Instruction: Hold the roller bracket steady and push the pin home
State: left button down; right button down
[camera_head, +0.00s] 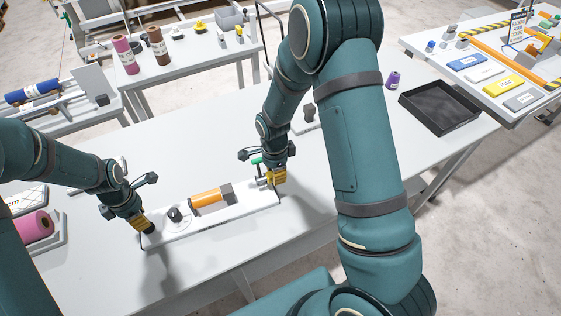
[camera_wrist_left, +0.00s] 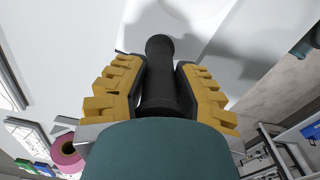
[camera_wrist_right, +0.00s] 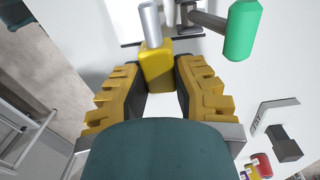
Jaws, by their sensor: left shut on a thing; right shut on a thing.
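The roller bracket is a long white base (camera_head: 210,226) on the table. An orange roller (camera_head: 206,199) and a grey block (camera_head: 227,192) sit on it. My left gripper (camera_head: 147,226) is shut on a black upright handle (camera_wrist_left: 160,75) at the base's left end. My right gripper (camera_head: 277,177) is at the right end, shut on the yellow head (camera_wrist_right: 156,68) of the pin.
A green-handled lever (camera_wrist_right: 243,30) stands close beside the pin. A black tray (camera_head: 440,106) lies at the table's right end. A pink roll (camera_head: 34,226) lies at the left. A dark knob (camera_head: 175,214) sits on the base. The table front is clear.

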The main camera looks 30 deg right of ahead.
pick_arm(q)
jog(key=shift+f, duration=0.1)
pick_arm(e)
jog(key=shift+a, duration=0.1)
jog(key=shift+w+a, duration=0.2)
jog(key=shift+a, duration=2.7)
jog(key=shift+w+a, duration=0.15)
jog(key=shift+a, duration=0.8)
jog(key=shift+w+a, duration=0.1)
jog(key=shift+a, duration=0.85)
jog(key=c, duration=0.8)
grip_release()
notch_tip(320, 180, up, 12)
jog(key=shift+w, duration=0.25)
jog(key=shift+d, duration=0.1)
